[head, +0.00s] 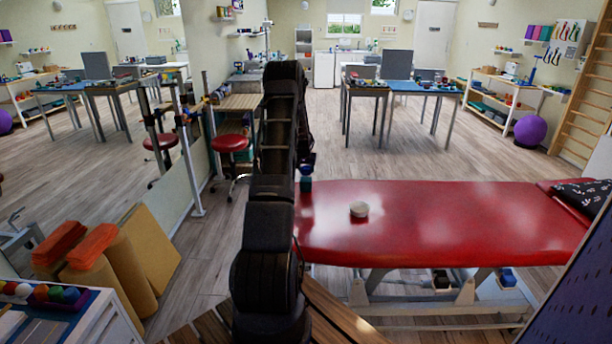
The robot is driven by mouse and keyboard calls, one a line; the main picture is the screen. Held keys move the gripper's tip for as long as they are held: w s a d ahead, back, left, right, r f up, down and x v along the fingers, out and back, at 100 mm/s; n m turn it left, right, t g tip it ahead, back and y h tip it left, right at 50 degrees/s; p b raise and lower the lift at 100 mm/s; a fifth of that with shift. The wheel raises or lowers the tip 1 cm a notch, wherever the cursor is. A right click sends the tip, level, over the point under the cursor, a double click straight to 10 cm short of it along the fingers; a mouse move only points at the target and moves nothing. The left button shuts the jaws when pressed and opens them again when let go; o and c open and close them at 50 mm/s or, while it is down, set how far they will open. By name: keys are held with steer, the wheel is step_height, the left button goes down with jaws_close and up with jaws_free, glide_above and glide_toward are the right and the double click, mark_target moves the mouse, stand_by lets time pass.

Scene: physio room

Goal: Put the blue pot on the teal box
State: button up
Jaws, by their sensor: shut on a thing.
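A small teal box (306,185) sits at the left end of the red treatment table, partly hidden by my arm. My gripper (307,162) is just above it in the head view, pointing down and partly hidden behind my arm. It is shut on a small dark blue thing (306,171), which looks like the blue pot. The pot shows only as a small patch right over the box. I cannot tell whether it touches the box's top.
The red treatment table (470,225) stretches right, mostly clear. A pale round tub (359,209) stands on it, right of the box. A dark patterned cushion (586,196) lies at its far right end. A red stool (231,144) stands left of my arm.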

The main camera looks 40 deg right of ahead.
mark_target(306, 174)
steer(key=shift+f, duration=1.55)
steer(key=shift+f, duration=0.1)
steer(key=o, duration=1)
